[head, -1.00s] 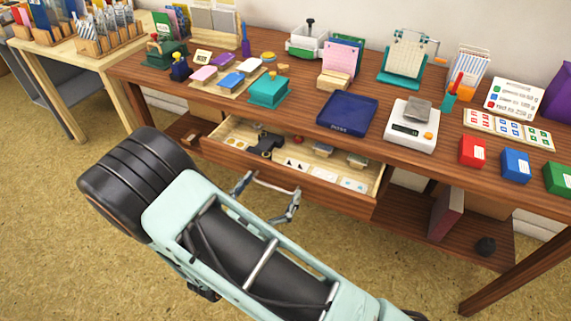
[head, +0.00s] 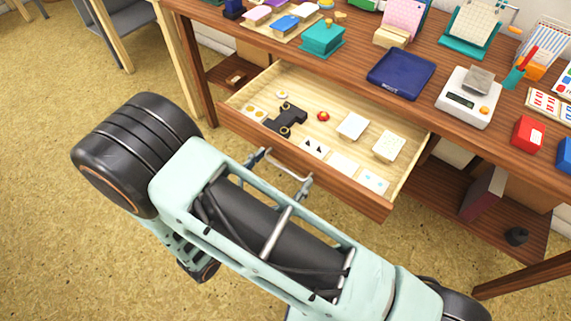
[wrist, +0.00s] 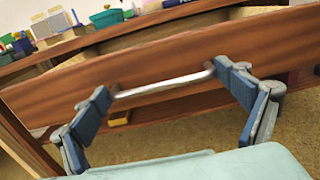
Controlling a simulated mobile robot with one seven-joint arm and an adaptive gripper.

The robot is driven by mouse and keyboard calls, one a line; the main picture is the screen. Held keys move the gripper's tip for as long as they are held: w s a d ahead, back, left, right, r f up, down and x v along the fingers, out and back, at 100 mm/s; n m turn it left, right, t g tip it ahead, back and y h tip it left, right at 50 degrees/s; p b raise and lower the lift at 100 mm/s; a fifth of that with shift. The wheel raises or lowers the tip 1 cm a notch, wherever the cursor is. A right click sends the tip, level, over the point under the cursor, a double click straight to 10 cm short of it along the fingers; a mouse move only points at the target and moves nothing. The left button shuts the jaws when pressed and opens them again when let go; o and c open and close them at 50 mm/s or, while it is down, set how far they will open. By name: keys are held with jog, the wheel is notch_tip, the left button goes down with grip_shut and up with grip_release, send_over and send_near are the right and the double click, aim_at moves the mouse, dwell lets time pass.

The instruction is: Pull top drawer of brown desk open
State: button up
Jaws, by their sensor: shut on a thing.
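The brown desk (head: 350,60) has its wide top drawer (head: 350,190) pulled well out, with the pale wood inside showing. In the wrist view, the drawer's brown front panel (wrist: 60,92) fills the middle. A silver bar handle (wrist: 163,84) runs across it and also shows in the head view (head: 290,168). My gripper (head: 283,170) is at the drawer front. In the wrist view, the two blue-grey fingers of my gripper (wrist: 163,86) are at the two ends of the handle, shut on it lengthwise.
The drawer holds a black item (head: 286,119), a red knob (head: 323,116) and pale blocks (head: 352,126). A navy pad (head: 400,75) and a scale (head: 468,97) stand on the desktop. A lower shelf (head: 440,190) is beneath. Floor in front is open.

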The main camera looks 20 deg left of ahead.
jog(key=o, duration=1.3)
jog(key=shift+o, duration=0.2)
jog(key=v, duration=1.2)
jog(key=shift+w+r, duration=0.1)
